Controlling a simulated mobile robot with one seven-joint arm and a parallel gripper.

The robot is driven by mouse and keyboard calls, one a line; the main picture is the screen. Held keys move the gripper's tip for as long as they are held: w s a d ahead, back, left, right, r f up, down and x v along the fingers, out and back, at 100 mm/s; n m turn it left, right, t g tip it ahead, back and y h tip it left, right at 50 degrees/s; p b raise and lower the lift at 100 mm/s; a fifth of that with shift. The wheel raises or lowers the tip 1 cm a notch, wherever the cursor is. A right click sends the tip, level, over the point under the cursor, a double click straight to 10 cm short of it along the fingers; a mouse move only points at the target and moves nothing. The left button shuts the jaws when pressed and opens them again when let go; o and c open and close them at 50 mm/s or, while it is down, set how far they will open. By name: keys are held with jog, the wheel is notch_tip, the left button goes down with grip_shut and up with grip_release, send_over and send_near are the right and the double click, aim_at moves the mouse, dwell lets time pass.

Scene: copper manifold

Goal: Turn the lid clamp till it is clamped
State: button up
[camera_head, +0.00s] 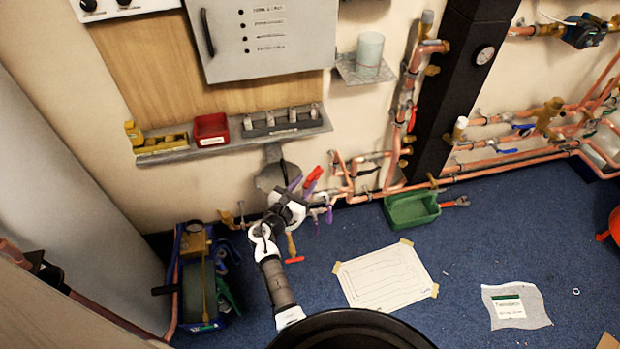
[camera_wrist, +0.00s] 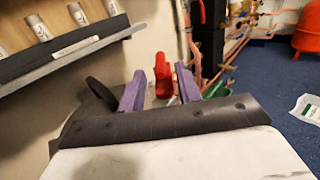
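A red handle (camera_head: 313,176), which looks like the lid clamp's lever, is by the wall below the shelf. In the wrist view the red handle (camera_wrist: 162,72) shows ahead, between the two purple fingertips. My gripper (camera_head: 302,186) is close beside it in the head view; in the wrist view my gripper (camera_wrist: 173,88) has its fingers apart, with no clear contact on the red part. A grey rounded body (camera_head: 271,178) on the wall is partly hidden behind my gripper. The clamp's base and latch are not clear, so I cannot tell its position.
A wall shelf (camera_head: 235,138) with a red bin (camera_head: 211,130) is above my gripper. Copper pipes (camera_head: 360,192) with valves run along the wall to the right. A green tray (camera_head: 411,208) and a paper sheet (camera_head: 385,276) lie on the blue floor.

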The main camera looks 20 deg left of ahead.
jog(key=s+a+b, duration=0.1)
jog(key=s+a, duration=0.1)
jog(key=s, duration=0.7)
jog(key=shift+s+b, duration=0.3)
jog(key=shift+s, duration=0.05)
